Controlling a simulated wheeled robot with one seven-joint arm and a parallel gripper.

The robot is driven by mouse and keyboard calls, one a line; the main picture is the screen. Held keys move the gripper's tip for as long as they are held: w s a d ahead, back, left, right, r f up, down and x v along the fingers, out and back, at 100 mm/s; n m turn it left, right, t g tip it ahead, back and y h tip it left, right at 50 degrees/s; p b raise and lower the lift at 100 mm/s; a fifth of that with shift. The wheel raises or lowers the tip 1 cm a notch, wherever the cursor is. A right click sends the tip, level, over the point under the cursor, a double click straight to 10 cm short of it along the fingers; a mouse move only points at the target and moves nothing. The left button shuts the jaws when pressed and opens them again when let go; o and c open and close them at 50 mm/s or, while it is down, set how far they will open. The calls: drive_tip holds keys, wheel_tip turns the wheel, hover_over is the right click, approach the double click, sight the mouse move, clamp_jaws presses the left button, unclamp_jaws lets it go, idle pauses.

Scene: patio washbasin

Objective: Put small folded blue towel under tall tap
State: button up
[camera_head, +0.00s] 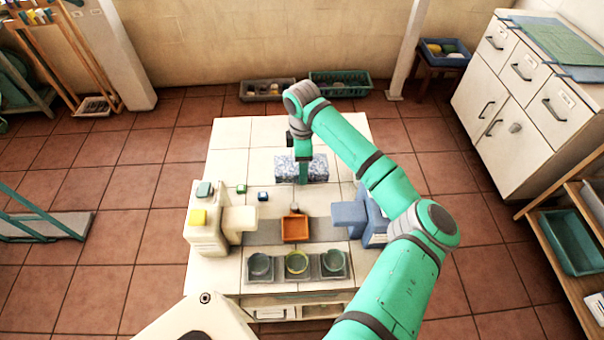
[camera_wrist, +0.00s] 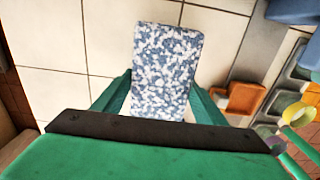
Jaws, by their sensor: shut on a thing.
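A blue-and-white speckled block (camera_head: 318,168) is at the back middle of the white-tiled counter, partly hidden by my gripper (camera_head: 303,172). It may be the folded blue towel; its make is not clear. In the wrist view the speckled block (camera_wrist: 166,65) lies between the two green fingers of my gripper (camera_wrist: 160,105), which is shut on it. I cannot tell whether it touches the counter. A cream tap-like body (camera_head: 205,228) stands at the left and a blue one (camera_head: 363,215) at the right. I cannot tell which is the tall tap.
An orange square tray (camera_head: 295,229) lies between the two bodies, and it shows in the wrist view (camera_wrist: 244,99). Several round cups (camera_head: 297,263) line the front. Small green (camera_head: 241,189) and blue (camera_head: 263,196) blocks sit left of my gripper. The back-left counter (camera_head: 232,140) is clear.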

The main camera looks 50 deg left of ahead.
drive_tip(key=shift+f, duration=1.8)
drive_tip(key=shift+f, duration=0.15)
drive_tip(key=o, duration=1.2)
drive_tip(key=shift+o, duration=0.2)
